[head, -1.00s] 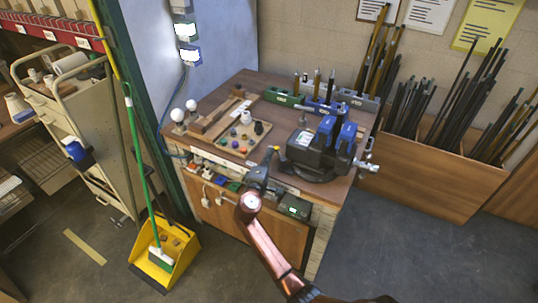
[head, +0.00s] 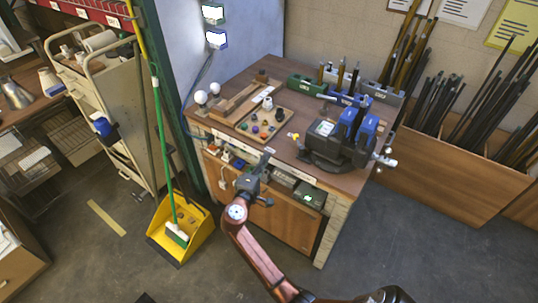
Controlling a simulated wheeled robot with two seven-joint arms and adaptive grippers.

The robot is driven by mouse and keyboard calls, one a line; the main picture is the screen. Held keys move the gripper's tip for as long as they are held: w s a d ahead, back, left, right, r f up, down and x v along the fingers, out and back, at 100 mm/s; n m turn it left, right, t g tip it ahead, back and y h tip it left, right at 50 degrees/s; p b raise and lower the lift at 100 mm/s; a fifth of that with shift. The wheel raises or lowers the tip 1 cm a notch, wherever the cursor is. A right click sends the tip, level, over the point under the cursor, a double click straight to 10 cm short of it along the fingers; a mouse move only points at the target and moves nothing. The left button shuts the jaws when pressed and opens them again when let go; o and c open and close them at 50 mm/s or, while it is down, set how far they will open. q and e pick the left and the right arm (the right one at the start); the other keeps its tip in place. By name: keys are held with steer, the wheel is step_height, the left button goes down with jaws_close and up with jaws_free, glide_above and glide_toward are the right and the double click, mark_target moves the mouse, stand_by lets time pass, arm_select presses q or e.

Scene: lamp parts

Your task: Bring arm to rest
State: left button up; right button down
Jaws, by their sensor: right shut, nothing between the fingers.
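My right gripper (head: 267,155) is shut and empty. Its arm, with copper-coloured links, reaches up from the bottom right, bent at the wrist. In the picture the gripper overlaps the front edge of the wooden workbench (head: 228,80); I cannot tell how far it is from the edge. It appears left of the dark vise (head: 325,155) with blue jaws and below the wooden board (head: 249,128) with coloured knobs. My left gripper is out of view.
Two white bulbs (head: 201,97) stand at the bench's left end. A yellow dustpan (head: 179,246) and a green-handled broom (head: 165,150) stand left of the bench. Crates of dark rods (head: 440,150) stand at the right. The floor (head: 385,230) right of the bench is clear.

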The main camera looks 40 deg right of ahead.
stand_by(0.5)
